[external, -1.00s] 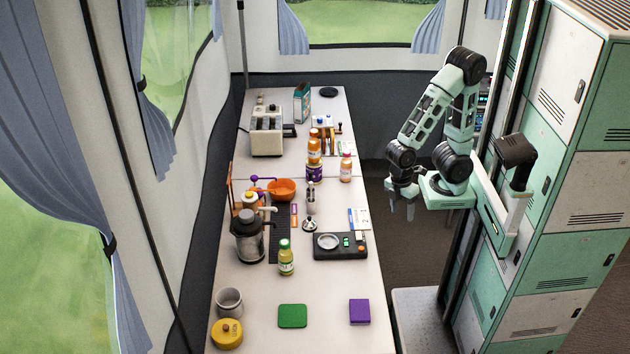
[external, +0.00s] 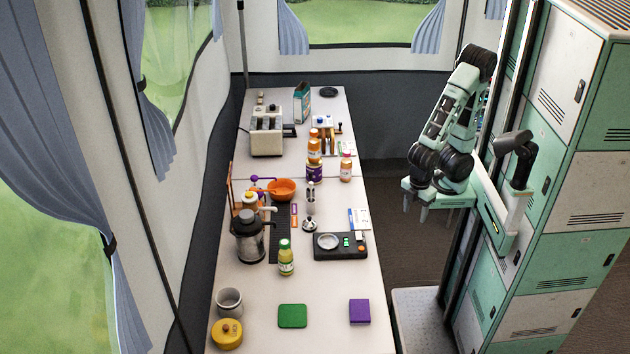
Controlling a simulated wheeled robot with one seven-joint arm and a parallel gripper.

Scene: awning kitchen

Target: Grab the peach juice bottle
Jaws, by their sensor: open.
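A small peach-coloured bottle with a reddish cap (external: 346,168) stands upright near the right edge of the table, in the external view. It looks like the peach juice bottle, but its label is too small to read. My gripper (external: 414,213) is open and empty, pointing down in the air to the right of the table. It is clear of the bottle, which stands to its upper left in the picture. Nothing hides the bottle.
A yellow-green bottle (external: 286,260) and a black scale (external: 340,246) are nearer. An orange bowl (external: 281,189) lies further left.

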